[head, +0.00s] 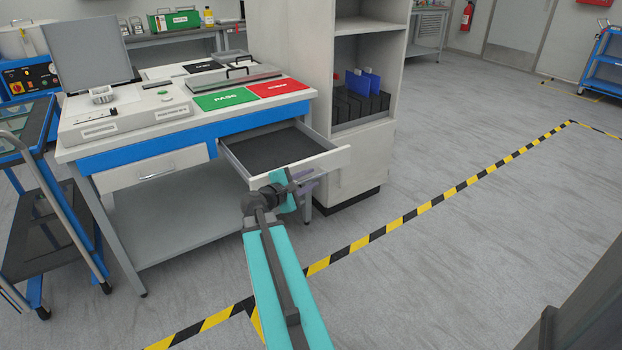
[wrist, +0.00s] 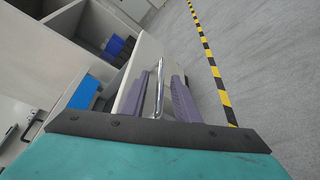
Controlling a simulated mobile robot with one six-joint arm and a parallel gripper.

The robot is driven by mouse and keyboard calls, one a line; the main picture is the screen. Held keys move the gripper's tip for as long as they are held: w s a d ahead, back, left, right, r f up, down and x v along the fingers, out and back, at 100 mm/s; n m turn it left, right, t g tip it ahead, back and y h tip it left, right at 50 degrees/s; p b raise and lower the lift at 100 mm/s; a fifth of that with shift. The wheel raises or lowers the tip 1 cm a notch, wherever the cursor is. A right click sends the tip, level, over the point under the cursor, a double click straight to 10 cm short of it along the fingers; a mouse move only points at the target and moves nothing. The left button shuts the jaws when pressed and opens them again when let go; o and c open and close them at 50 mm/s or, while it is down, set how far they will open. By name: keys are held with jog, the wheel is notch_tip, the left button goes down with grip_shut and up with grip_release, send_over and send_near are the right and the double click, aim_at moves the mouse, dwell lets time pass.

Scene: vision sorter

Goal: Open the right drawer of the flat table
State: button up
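The flat table (head: 182,217) stands at the left in the head view, with a blue front edge and two drawers. Its right drawer (head: 322,162) is pulled well out, showing a dark, empty bottom. Its left drawer (head: 152,171) is shut. My gripper (head: 304,184) is at the front of the right drawer. In the wrist view the two purple fingers of my gripper (wrist: 160,90) stand on either side of the shiny metal handle (wrist: 159,88). Gaps show between the handle and both fingers. The handle is hidden behind my wrist in the head view.
A tall shelf cabinet (head: 361,155) with dark bins and blue folders stands right beside the open drawer. A blue cart (head: 38,245) stands left of the table. The grey floor at the right is clear, crossed by yellow-black tape (head: 440,198).

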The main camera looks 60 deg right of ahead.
jog(key=v, duration=0.4)
jog(key=shift+r, duration=0.1)
jog(key=shift+a+r+p, duration=0.15)
jog(key=shift+a+p, duration=0.15)
jog(key=shift+p, duration=0.4)
jog(key=p+v, duration=0.2)
jog(key=p, duration=0.1)
jog(key=shift+w+a, duration=0.1)
jog(key=shift+a, duration=0.1)
jog(key=p+v, duration=0.2)
jog(key=p, duration=0.4)
jog(key=shift+a+r, duration=0.1)
jog(key=shift+p+v, duration=1.45)
jog(key=shift+p, duration=0.25)
